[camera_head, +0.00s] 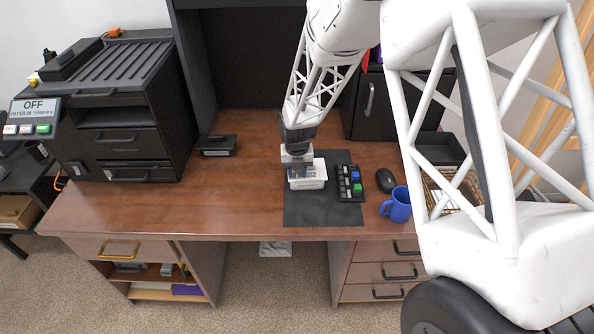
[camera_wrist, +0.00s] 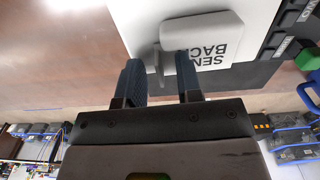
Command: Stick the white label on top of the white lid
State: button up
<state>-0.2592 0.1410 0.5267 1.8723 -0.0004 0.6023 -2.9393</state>
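A small pale label (camera_wrist: 207,32) printed with upside-down "SEN… BACK" shows in the wrist view, partly hidden by a finger. It appears to lie on or just over a larger white surface (camera_wrist: 145,20), which looks like the white lid. In the head view the white lid or box (camera_head: 309,182) sits on the dark mat under my gripper (camera_head: 298,169). My gripper's two dark blue fingers (camera_wrist: 160,70) are apart, with a grey tab or shadow between them. The right finger overlaps the label's edge; I cannot tell whether it touches.
Right of the lid on the mat (camera_head: 310,217) is a black panel with coloured keys (camera_head: 349,183). A blue mug (camera_head: 398,205) and black mouse (camera_head: 385,180) stand further right. A small black box (camera_head: 217,145) and a printer (camera_head: 124,142) are at left. The desk's left middle is clear.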

jog(key=shift+r, duration=0.15)
jog(key=shift+r, duration=3.8)
